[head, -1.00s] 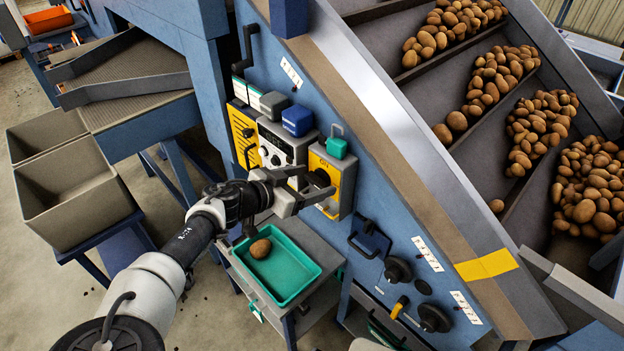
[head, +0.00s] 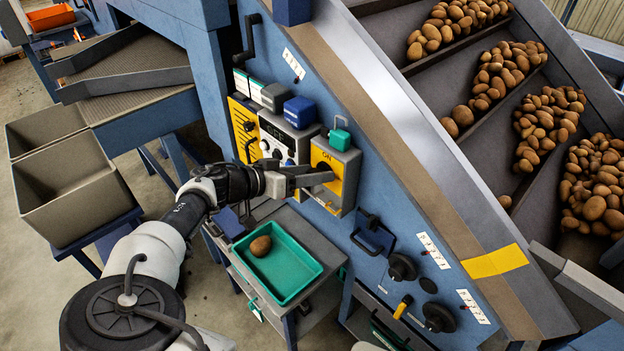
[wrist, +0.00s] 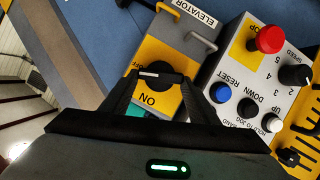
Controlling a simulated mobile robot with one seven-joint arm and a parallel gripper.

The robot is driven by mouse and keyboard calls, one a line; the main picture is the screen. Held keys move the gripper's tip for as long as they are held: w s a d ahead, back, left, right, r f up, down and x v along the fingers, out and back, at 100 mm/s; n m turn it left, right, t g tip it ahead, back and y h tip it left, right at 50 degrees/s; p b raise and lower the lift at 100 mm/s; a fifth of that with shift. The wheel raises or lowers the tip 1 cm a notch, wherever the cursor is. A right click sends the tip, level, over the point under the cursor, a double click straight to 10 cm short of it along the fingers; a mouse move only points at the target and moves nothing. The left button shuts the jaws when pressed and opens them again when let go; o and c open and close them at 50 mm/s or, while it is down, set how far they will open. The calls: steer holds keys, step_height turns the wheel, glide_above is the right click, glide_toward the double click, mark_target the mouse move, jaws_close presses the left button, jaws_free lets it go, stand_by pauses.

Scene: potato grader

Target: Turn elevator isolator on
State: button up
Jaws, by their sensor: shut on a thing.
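The elevator isolator is a grey box with a yellow face (head: 346,160) on the blue machine side. Its ON label shows in the head view and, upside down, in the wrist view. In the wrist view its black rotary knob (wrist: 165,79) sits between my fingertips, with a white mark on the left part of its handle bar. The handle lies roughly crosswise in that picture, above the ON label. My gripper (head: 322,179) is shut on this knob; its two fingers also show in the wrist view (wrist: 155,85).
A control box (wrist: 255,80) with a red stop button (wrist: 270,40) and several knobs stands close beside the isolator. A teal padlock (head: 340,139) hangs at the isolator's top. Below is a green tray (head: 290,275) with a potato.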

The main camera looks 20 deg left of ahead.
steer(key=shift+w+a+f+n+t+h+b, duration=0.15)
steer(key=shift+f+n+h+b, duration=0.1)
steer(key=shift+n+h+b, duration=1.2)
steer(key=shift+w+a+f+n+t+h+b, duration=0.1)
steer(key=shift+f+n+t+h+b, duration=0.25)
steer(key=shift+n+b, duration=1.1)
steer(key=shift+w+a+f+n+h+b, duration=0.15)
steer(key=shift+n+h+b, duration=0.7)
steer(key=shift+n, duration=1.45)
steer(key=shift+s, duration=0.15)
steer(key=o, duration=1)
steer(key=shift+o, duration=0.2)
steer(key=shift+s+a, duration=0.1)
